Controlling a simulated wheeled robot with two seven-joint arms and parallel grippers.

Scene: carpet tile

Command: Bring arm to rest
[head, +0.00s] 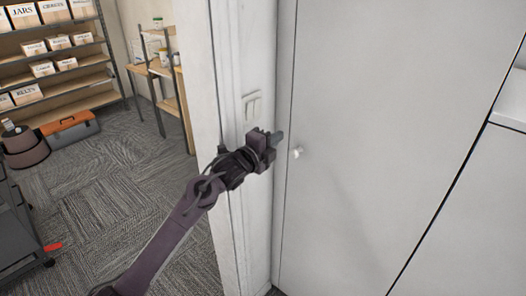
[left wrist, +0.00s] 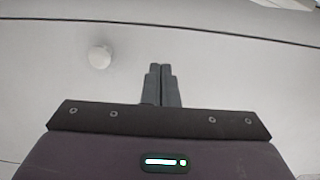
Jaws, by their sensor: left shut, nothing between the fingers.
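My left arm reaches up from the bottom of the head view, and its gripper (head: 279,136) is raised in front of a tall white cabinet door. The gripper also shows in the left wrist view (left wrist: 161,68), with its two grey fingers together and nothing between them. A small round white knob (head: 297,152) on the door is just to the right of and below the fingertips. In the left wrist view the knob (left wrist: 99,57) lies left of the fingers, apart from them. My right gripper is in neither view.
A light switch (head: 252,106) is on the white door frame behind my gripper. A white counter (head: 510,112) stands at the right. Shelves with labelled boxes (head: 58,10), an orange toolbox (head: 69,131) and a dark cart (head: 18,225) are at the left.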

